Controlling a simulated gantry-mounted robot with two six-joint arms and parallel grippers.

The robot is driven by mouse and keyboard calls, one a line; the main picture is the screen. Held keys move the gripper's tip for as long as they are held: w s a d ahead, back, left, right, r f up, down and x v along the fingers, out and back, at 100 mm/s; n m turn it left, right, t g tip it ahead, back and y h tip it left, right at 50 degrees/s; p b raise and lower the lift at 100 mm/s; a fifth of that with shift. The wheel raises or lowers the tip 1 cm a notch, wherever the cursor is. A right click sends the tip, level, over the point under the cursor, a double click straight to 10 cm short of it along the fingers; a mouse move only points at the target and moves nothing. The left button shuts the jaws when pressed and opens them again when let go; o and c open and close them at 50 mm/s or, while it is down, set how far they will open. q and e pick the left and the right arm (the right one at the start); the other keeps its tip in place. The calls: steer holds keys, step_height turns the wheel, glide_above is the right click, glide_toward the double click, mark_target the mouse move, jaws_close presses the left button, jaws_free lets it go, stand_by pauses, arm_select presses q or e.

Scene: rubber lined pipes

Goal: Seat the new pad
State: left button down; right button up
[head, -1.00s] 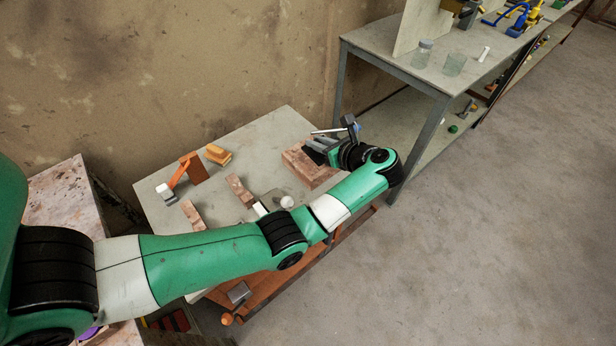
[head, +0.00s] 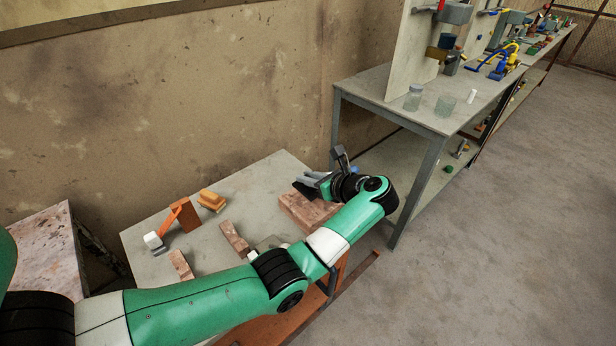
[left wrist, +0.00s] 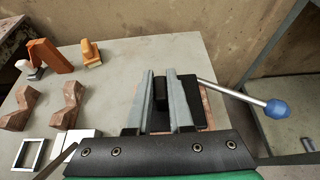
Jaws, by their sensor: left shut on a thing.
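My left gripper (left wrist: 162,98) is shut on the new pad, a black piece with a raised block (left wrist: 161,88) between the fingers. The pad's flat dark plate (left wrist: 192,117) shows beside and behind the fingers. In the head view, my left gripper (head: 307,187) is at the far right of the table, over a reddish block (head: 302,211). The reddish block shows only as a thin edge in the wrist view. I cannot tell whether the pad touches it. My right gripper is not in view.
A rod with a blue knob (left wrist: 277,108) sticks out right of the gripper. Two notched reddish blocks (left wrist: 68,106) (left wrist: 30,98), a square frame (left wrist: 29,153), an orange bracket (left wrist: 47,58) and an orange-handled tool (left wrist: 92,53) are on the table (head: 270,176). A shelf bench stands to the right.

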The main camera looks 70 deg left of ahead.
mark_target(312, 192)
arm_select(q)
steer(key=shift+f+b, duration=1.7)
steer(key=shift+f, duration=0.45)
steer(key=shift+f+b, duration=0.35)
steer(key=shift+b, duration=0.05)
steer(key=c, duration=0.7)
jaws_free()
steer(key=shift+c, duration=0.2)
steer(key=shift+w+d+r, duration=0.1)
steer(key=shift+d+r, duration=0.15)
steer(key=shift+d, duration=0.1)
steer(key=p+v, duration=0.3)
steer(key=v, duration=0.7)
steer(key=shift+d, duration=0.35)
steer(key=shift+w+r, duration=0.1)
